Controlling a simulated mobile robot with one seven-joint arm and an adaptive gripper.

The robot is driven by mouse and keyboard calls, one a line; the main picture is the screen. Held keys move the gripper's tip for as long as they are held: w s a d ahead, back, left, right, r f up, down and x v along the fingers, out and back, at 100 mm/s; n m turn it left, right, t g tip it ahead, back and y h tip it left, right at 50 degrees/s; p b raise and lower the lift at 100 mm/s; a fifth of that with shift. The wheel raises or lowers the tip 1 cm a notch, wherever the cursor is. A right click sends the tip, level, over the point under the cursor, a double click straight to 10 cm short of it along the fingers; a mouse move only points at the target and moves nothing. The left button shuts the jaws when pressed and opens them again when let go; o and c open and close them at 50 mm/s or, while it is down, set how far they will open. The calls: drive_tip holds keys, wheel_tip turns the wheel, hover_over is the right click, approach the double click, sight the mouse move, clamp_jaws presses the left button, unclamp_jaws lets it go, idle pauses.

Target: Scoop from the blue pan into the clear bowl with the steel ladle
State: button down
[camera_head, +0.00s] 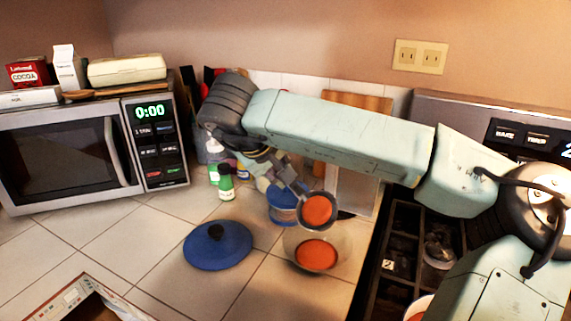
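My gripper (284,174) is above the counter, left of the stove, partly hidden by my arm. It appears shut on the handle of the steel ladle. The ladle's round bowl (318,209) is dark-rimmed and holds orange-red food. It is above the far side of the clear bowl (341,247), apart from it as far as I can tell. The clear bowl stands on the tiles with orange-red food inside. At the bottom edge, a pan (428,299) with a pale rim and red contents is mostly hidden by my arm; its blue outside does not show.
A blue lid (217,248) lies left of the clear bowl. A blue container (281,211) and green bottles (225,184) stand behind. A microwave (70,155) is at the left, the stove grate (392,248) at the right. An open box (75,298) is at the front left.

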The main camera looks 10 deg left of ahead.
drive_tip(key=t+h+b, duration=0.1)
drive_tip(key=h, duration=0.1)
drive_tip(key=f+t+h+b, duration=0.1)
drive_tip(key=t+h, duration=0.1)
drive_tip(key=a+t+h+b, duration=0.1)
drive_tip(key=shift+s+a+f+t+h, duration=0.1)
drive_tip(key=shift+s+f+t+h, duration=0.1)
drive_tip(key=shift+f+t+h, duration=0.15)
drive_tip(key=p, duration=0.3)
drive_tip(key=shift+f+h, duration=0.1)
drive_tip(key=shift+h, duration=0.15)
drive_tip(key=shift+f+p, duration=0.3)
drive_tip(key=shift+p, duration=0.45)
